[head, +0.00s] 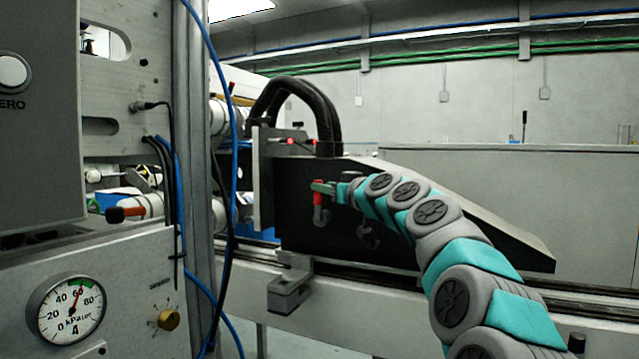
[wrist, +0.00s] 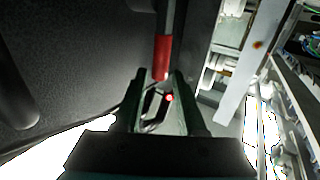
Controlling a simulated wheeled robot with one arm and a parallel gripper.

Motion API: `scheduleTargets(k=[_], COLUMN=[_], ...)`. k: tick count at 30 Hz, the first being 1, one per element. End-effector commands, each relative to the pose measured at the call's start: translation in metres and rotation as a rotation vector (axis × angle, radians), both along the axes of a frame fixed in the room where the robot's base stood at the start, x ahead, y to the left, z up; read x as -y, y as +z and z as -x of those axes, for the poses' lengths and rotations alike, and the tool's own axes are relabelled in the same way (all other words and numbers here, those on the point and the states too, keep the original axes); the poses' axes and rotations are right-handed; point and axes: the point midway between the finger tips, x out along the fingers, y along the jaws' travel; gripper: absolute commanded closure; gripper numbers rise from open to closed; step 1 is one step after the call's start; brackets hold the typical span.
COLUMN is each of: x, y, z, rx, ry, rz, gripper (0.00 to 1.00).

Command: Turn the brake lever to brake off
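A lever with a red grip (head: 319,192) hangs on the side of the black sloped housing (head: 400,225). No brake markings are readable beside it. In the wrist view the red grip (wrist: 161,58) comes down from the top, its end level with my fingertips. My gripper (head: 322,187) is at the red grip in the head view. In the wrist view my gripper (wrist: 160,76) has its fingers apart, one on each side of the grip's end, with a narrow gap seeming to show at both sides. Whether a finger touches the grip cannot be told.
A dark hook-like part (head: 367,235) sits on the housing right of the lever. A metal block (head: 288,291) stands on the rail below. Blue hoses hang between.

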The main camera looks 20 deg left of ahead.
Motion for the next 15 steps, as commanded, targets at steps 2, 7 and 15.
scheduleTargets(k=[2,7,15], x=[-0.007,-0.019,-0.031], y=[0.002,0.002,-0.001], z=[-0.005,-0.015,-0.024], rx=[0.001,0.001,-0.003], ry=[-0.001,-0.001,0.001], rz=[0.000,0.001,0.002], gripper=[0.60,0.60,0.60])
